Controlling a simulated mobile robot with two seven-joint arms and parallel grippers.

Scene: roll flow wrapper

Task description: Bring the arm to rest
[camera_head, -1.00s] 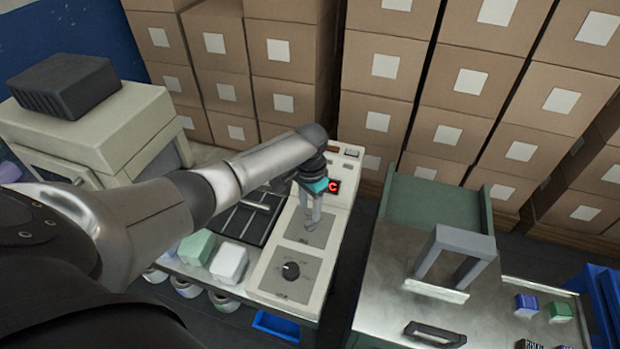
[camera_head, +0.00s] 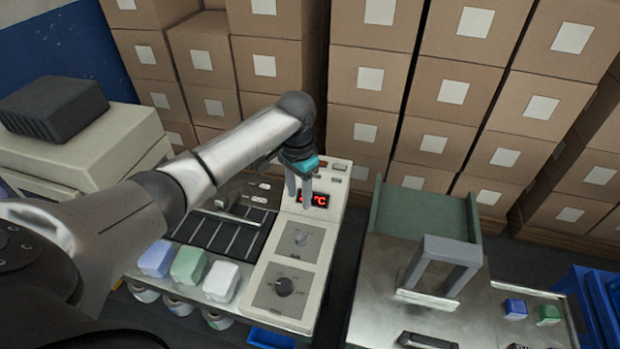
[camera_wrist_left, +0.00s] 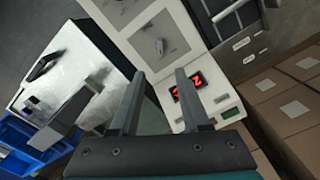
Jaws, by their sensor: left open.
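My left gripper (camera_head: 299,199) is open and empty above the cream control panel (camera_head: 316,248). Its two fingers stand apart in front of the red lit display (camera_head: 319,200), partly covering it. In the left wrist view the open fingers (camera_wrist_left: 157,98) point at the panel (camera_wrist_left: 140,18), with the display (camera_wrist_left: 188,86) just beyond the right finger. Nothing is between the fingers. My right gripper is not in view.
White (camera_head: 221,281), green (camera_head: 188,265) and blue (camera_head: 157,258) blocks sit left of the panel. A metal table with a grey arch (camera_head: 447,250) stands to the right. Stacked cartons (camera_head: 376,75) fill the back. Blue crates (camera_head: 592,300) stand at the far right.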

